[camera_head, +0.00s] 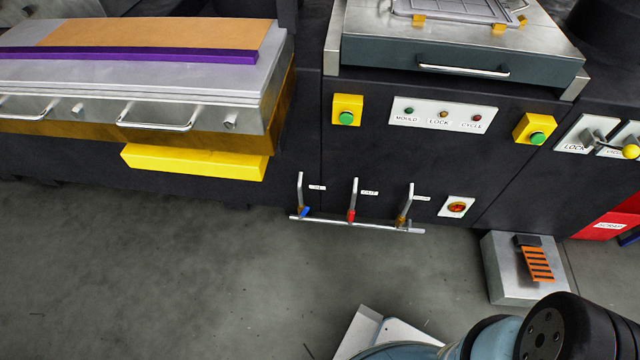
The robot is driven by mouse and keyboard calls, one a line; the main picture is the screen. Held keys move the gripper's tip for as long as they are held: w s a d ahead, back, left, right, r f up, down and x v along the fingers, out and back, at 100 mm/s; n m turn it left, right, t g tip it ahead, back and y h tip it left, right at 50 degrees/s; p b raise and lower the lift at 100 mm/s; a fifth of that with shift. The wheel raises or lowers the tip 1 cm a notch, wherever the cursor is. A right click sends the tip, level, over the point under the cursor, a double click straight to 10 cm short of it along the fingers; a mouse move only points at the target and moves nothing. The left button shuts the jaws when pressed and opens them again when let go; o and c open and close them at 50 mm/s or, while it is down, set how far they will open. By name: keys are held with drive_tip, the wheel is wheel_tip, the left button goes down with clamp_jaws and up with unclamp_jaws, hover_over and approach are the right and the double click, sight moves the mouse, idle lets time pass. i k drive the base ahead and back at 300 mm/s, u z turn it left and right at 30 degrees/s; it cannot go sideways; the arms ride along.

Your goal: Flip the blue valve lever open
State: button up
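The blue valve lever (304,213) is small in the head view. It sits at the foot of the leftmost upright pipe (300,188), just above a horizontal rail pipe (335,222) on the front of the dark machine. Its exact angle is too small to tell. A red valve lever (351,216) stands on the middle pipe to its right. A third valve (402,220), with a brassy body, is on the right pipe. My gripper is not in view; only parts of my arm show at the bottom right, well below and right of the valves.
The floor (200,260) before the valves is clear. A metal box (510,285) with an orange-striped piece (537,264) stands at right. A yellow block (195,162) juts out at left, under the steel bench. A red-and-yellow switch (456,207) is right of the valves.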

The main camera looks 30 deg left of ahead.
sight(306, 209)
drive_tip(key=u, duration=0.15)
drive_tip(key=k, duration=1.6)
drive_tip(key=u, duration=0.6)
drive_tip(key=i, duration=1.4)
drive_tip(key=u, duration=0.1)
